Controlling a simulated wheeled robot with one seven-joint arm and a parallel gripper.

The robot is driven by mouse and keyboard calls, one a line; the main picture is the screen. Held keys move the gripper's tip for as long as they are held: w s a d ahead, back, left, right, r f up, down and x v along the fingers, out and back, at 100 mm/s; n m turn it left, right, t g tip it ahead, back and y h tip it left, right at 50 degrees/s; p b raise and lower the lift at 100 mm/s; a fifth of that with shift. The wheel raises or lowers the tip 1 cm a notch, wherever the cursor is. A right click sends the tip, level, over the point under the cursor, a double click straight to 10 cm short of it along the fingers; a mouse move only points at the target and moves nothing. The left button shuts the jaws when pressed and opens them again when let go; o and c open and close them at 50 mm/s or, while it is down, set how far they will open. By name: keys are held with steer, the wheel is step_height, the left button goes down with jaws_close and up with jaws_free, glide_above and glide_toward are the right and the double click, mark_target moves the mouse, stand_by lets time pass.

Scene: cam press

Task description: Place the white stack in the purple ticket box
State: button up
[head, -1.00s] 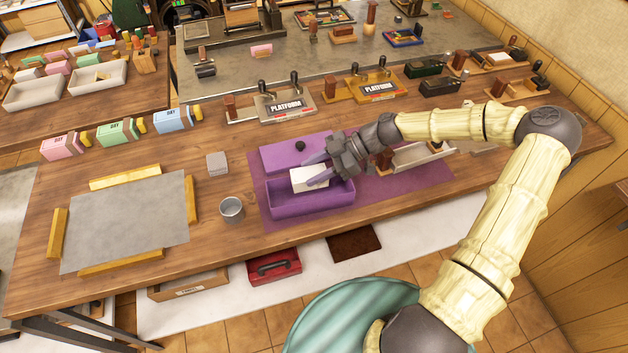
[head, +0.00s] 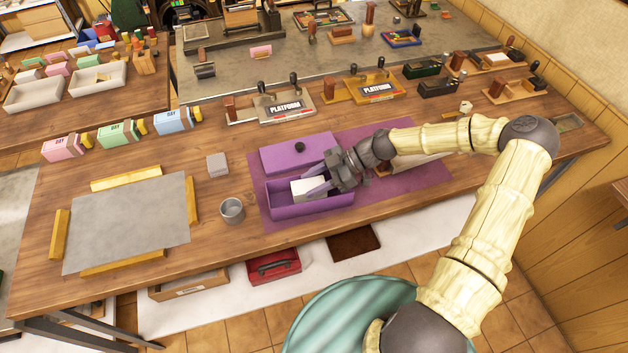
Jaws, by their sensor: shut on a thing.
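The white stack (head: 302,189) is held between the fingers of my gripper (head: 316,186), which is shut on it. The stack sits low in the opening of the purple ticket box (head: 322,205), toward its left half. I cannot tell whether it touches the box floor. The box stands open on a purple mat (head: 413,189) near the front edge of the table. Its purple lid (head: 288,157) with a dark knob lies just behind it.
A grey cup (head: 231,210) stands left of the box, with a small grey block (head: 217,165) behind it. Platform stamping devices (head: 284,105) stand farther back. A grey sheet (head: 128,224) framed by yellow bars lies at left.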

steer(key=shift+f+b, duration=0.35)
steer(key=shift+f, duration=0.05)
steer(key=shift+f, duration=0.25)
steer(key=o, duration=0.9)
steer(key=shift+r, duration=0.15)
steer(key=shift+r+p, duration=0.4)
steer(key=shift+r, duration=0.1)
steer(key=shift+d+r, duration=0.15)
steer(key=shift+r, duration=0.05)
steer(key=b+v, duration=0.3)
steer(key=v, duration=0.7)
steer(key=shift+w+d, duration=0.1)
steer(key=shift+d, duration=0.2)
steer(key=shift+d+r, duration=0.3)
steer(key=shift+d, duration=0.1)
